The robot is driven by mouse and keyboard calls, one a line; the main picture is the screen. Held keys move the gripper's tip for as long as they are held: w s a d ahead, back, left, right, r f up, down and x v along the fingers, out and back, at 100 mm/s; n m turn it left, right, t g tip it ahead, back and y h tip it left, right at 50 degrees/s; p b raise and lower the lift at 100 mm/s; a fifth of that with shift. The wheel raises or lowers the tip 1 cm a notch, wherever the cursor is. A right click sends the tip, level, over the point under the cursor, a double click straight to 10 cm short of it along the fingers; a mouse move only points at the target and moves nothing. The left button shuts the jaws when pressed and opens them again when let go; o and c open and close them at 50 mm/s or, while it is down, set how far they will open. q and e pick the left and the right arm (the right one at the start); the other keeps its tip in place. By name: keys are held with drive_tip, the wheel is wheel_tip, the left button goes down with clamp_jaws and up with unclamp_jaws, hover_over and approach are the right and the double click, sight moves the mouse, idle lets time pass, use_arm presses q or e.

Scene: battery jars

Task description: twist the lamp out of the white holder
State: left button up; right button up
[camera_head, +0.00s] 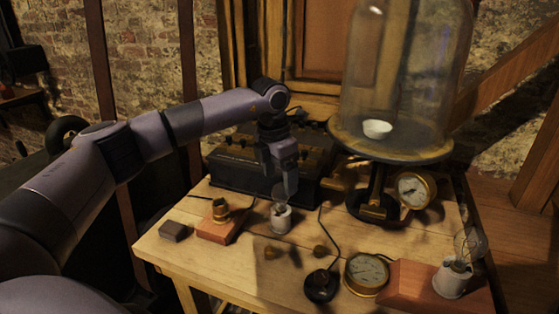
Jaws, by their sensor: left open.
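My left gripper (287,186) points down just above a small white holder (281,220) on the wooden table. Its fingers are open around or close beside a clear glass lamp (279,200) in that holder. I cannot tell whether they touch the glass, and the fingers partly hide it. A second white holder (450,282) stands on a reddish wooden base at the right front, with a clear glass lamp (470,244) tilted over its top. My right gripper is not in view.
A glass bell jar (405,70) on a dark stand rises at the back right, with a gauge (414,190) beside it. A dark box (262,165) stands behind my gripper. A brass socket on a block (220,215) sits left. Another gauge (366,273) and black knob (321,285) lie in front.

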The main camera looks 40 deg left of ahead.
sight(281, 199)
use_arm(q)
drive_tip(key=shift+w+f, duration=0.2)
drive_tip(key=shift+f, duration=1.1)
drive_tip(key=c, duration=1.3)
drive_tip(key=shift+o, duration=0.2)
drive_tip(key=n+p, duration=0.1)
drive_tip(key=n, duration=0.2)
drive_tip(key=shift+d+r, duration=0.1)
drive_tip(key=shift+r, duration=0.05)
drive_tip(key=n+p, duration=0.1)
drive_tip(key=n, duration=0.2)
drive_tip(key=shift+y, duration=0.3)
drive_tip(key=shift+n, duration=0.4)
